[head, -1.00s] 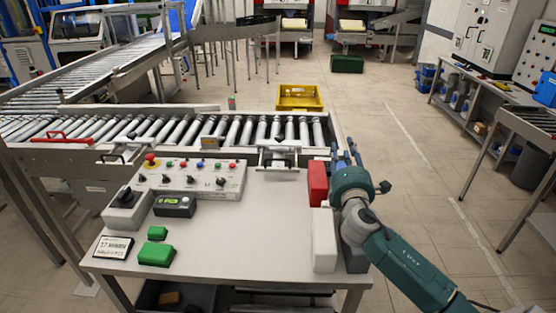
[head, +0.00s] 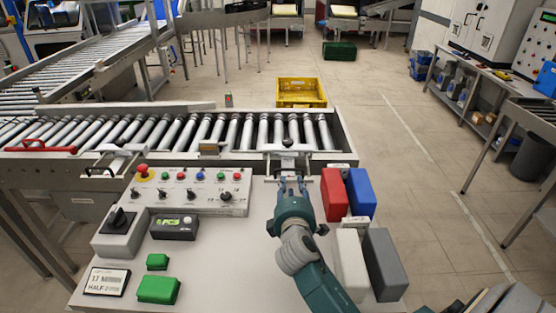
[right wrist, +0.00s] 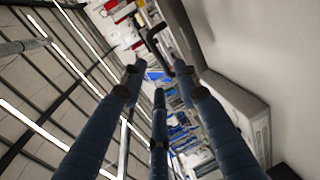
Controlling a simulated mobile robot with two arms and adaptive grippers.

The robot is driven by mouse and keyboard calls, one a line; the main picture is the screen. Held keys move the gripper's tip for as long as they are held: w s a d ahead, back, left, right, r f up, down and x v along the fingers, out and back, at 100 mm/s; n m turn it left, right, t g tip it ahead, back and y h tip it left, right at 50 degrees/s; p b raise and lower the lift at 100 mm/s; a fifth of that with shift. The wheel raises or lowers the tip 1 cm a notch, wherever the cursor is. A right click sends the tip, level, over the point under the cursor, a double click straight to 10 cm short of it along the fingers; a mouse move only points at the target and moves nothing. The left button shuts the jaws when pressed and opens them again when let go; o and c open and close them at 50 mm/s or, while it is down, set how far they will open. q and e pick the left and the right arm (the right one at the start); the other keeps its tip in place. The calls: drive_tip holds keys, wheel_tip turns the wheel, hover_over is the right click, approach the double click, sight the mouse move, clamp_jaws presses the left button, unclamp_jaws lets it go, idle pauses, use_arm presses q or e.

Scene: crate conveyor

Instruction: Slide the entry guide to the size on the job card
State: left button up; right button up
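The entry guide (head: 285,152), a metal bracket with a dark knob on top, sits at the conveyor's near edge behind the table. My right gripper (head: 291,182) is just in front of it, pointing at it, its fingers apart. In the right wrist view its blue fingers (right wrist: 158,85) are spread with nothing between them; a dark bent handle (right wrist: 156,42) shows beyond the tips. Contact with the guide cannot be told. The job card (head: 106,282) lies at the table's front left; its text seems to read "17" and "HALF", the rest unclear. My left gripper is not in view.
A control panel (head: 190,193) and a small green-lit display (head: 174,227) stand left of my arm. Red (head: 334,194), blue (head: 361,193), white (head: 351,262) and grey (head: 385,264) blocks stand close on its right. A yellow crate (head: 301,101) is on the floor behind.

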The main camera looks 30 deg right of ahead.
sight(290, 169)
drive_tip(key=x, duration=0.3)
drive_tip(key=p+x, duration=0.1)
drive_tip(key=x, duration=0.5)
drive_tip(key=shift+r+p, duration=0.3)
drive_tip(key=shift+r, duration=0.05)
drive_tip(key=shift+w+d+f, duration=0.15)
drive_tip(key=shift+w+d, duration=0.25)
drive_tip(key=shift+w, duration=0.25)
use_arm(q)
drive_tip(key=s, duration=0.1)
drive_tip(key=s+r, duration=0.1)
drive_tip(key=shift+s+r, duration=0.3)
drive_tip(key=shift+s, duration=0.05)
use_arm(e)
clamp_jaws()
